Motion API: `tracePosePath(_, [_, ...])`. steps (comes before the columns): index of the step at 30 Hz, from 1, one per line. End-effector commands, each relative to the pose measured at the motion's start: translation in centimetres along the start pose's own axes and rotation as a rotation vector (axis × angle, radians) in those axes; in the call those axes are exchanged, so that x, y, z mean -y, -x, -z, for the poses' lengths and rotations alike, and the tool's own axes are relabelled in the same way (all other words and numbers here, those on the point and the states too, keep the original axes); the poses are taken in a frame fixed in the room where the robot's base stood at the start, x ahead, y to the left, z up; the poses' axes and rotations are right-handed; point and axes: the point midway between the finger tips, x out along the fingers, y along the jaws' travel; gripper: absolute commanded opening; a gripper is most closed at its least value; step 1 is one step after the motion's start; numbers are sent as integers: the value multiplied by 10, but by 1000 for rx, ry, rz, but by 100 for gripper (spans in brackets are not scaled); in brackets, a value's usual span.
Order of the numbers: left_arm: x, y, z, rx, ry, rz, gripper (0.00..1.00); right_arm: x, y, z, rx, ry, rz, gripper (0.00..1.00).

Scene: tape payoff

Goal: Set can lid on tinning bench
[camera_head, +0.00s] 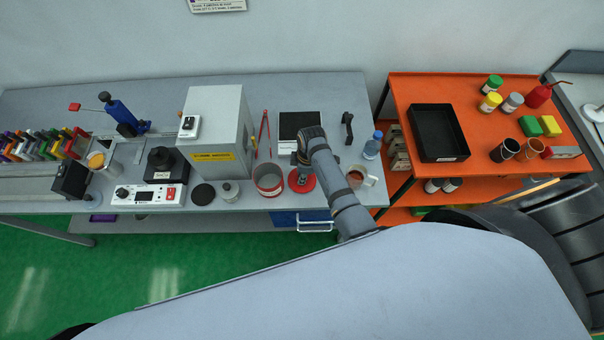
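A round red disc (302,186), which looks like the can lid, is at the front of the grey bench (350,88), to the right of an open can (268,180) with a reddish band. The arm that looks like my right one reaches up from below. Its gripper (302,176) points down right over the disc and covers its middle. The fingertips are small and partly hidden, so I cannot tell their opening, or whether they hold the disc or whether it rests on the bench. My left gripper is out of view.
A grey box (212,130) stands left of the arm, with a black disc (203,194) in front. A mug (358,178) and a blue bottle (373,146) are close on the right. An orange table (480,165) with a black tray (437,105) stands further right.

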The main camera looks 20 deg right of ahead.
Motion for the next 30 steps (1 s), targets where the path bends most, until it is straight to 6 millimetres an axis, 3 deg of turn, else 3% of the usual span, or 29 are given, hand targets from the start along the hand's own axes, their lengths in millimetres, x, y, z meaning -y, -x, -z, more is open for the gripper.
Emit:
tracePosePath(20, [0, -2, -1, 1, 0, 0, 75, 0, -6, -1, 0, 0, 0, 0])
tracePosePath(21, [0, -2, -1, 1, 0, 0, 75, 0, -6, -1, 0, 0, 0, 24])
tracePosePath(27, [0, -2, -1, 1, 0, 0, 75, 0, -6, -1, 0, 0, 0, 49])
tracePosePath(30, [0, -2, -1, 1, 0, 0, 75, 0, -6, -1, 0, 0, 0, 49])
